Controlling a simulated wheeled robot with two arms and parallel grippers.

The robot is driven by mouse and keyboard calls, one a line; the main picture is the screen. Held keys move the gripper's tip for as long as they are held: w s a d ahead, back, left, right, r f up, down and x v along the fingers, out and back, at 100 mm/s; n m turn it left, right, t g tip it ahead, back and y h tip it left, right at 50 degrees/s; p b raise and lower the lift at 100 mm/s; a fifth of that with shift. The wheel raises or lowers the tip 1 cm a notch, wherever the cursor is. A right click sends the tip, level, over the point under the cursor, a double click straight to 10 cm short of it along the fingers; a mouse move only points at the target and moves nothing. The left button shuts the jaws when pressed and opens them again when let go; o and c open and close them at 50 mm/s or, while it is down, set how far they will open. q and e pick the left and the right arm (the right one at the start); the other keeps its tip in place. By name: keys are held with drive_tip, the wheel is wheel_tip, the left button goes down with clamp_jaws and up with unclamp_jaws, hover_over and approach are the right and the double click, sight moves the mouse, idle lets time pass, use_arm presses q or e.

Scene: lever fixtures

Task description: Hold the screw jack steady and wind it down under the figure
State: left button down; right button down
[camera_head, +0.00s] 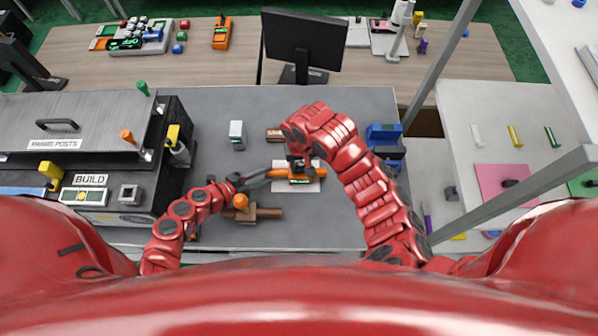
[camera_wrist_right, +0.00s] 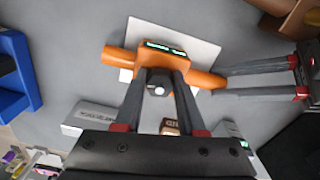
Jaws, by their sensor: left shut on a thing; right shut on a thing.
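The orange screw jack (camera_head: 310,174) lies across a white sheet (camera_head: 283,186) on the grey table; its body also shows in the right wrist view (camera_wrist_right: 120,60). A small dark readout with green characters (camera_wrist_right: 165,47) sits on the jack; I cannot read the figure. My right gripper (camera_head: 297,166) comes from above, shut on the jack's dark knob (camera_wrist_right: 158,88), which sits between its fingers in the wrist view. My left gripper (camera_head: 268,175) comes from the left, shut on the end of the jack's orange arm; its fingers enter the wrist view from the right (camera_wrist_right: 226,84).
A wooden piece with an orange knob (camera_head: 240,201) lies just below my left gripper. A pale block (camera_head: 237,135) and a brown block (camera_head: 274,135) stand behind. A blue bin (camera_head: 385,133) is to the right, a monitor (camera_head: 303,42) at the back.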

drive_tip(key=n, duration=0.1)
drive_tip(key=s+f+n, duration=0.1)
drive_tip(key=shift+f+n, duration=0.15)
drive_tip(key=shift+n, duration=0.25)
drive_tip(key=c, duration=0.5)
unclamp_jaws()
drive_tip(key=shift+s, duration=0.1)
drive_tip(key=shift+w+r, duration=0.25)
drive_tip(key=shift+r, duration=0.2)
drive_tip(key=r, duration=0.2)
drive_tip(key=w+r, duration=0.1)
drive_tip(key=r, duration=0.1)
drive_tip(key=shift+w, duration=0.1)
drive_tip(key=shift+r, duration=0.4)
